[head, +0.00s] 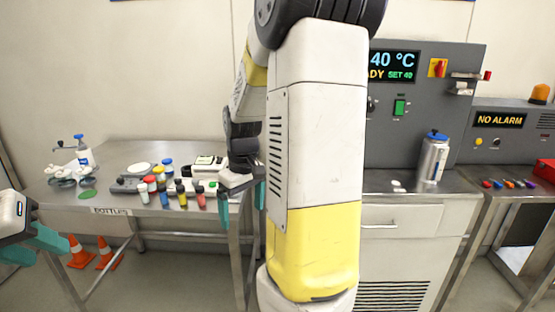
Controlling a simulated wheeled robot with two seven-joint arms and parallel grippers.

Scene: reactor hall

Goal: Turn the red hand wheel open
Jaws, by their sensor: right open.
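I cannot make out a red hand wheel in the head view; my large white and yellow arm link covers the middle of the picture. My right gripper (241,207) hangs in front of the right end of the left bench, fingers pointing down, open and empty. My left gripper (43,250) is at the far left edge, partly cut off. Its teal fingers stand apart with nothing seen between them.
Orange cones (80,252) stand under the bench.

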